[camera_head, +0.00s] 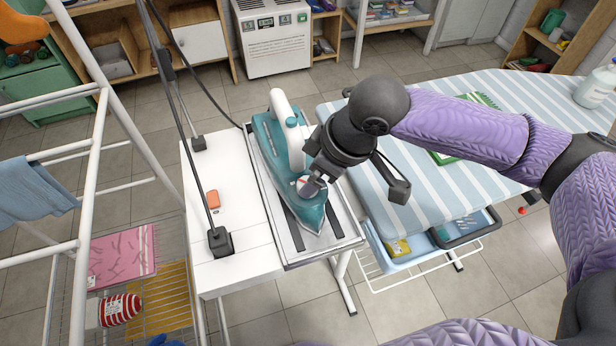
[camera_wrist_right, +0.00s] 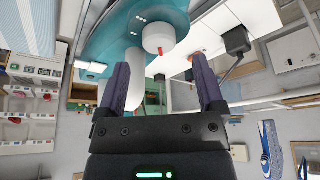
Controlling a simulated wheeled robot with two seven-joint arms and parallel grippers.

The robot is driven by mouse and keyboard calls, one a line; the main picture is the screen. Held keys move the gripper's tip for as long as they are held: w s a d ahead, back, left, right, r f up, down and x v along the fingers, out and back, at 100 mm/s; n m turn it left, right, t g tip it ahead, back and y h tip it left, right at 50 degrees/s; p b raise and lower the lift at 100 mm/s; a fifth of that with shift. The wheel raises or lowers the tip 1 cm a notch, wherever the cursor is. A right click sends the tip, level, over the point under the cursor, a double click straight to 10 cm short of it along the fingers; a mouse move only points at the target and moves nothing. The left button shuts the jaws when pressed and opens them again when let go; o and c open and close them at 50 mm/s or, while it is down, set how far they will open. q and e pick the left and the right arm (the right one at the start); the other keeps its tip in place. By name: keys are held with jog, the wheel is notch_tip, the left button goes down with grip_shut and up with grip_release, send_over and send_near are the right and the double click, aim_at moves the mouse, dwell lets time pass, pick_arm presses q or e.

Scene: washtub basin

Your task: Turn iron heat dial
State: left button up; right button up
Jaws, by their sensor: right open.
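My left gripper is not in view.
A striped ironing board (camera_head: 420,195) stands to the right, under my right arm. Black poles and cords rise from the white table (camera_head: 232,262), which holds a small orange switch (camera_head: 213,200). A white drying rack (camera_head: 95,190) stands at left.

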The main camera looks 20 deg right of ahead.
jog(key=b+x, duration=0.1)
jog(key=x, duration=0.3)
jog(key=shift+r, duration=0.1)
grip_shut()
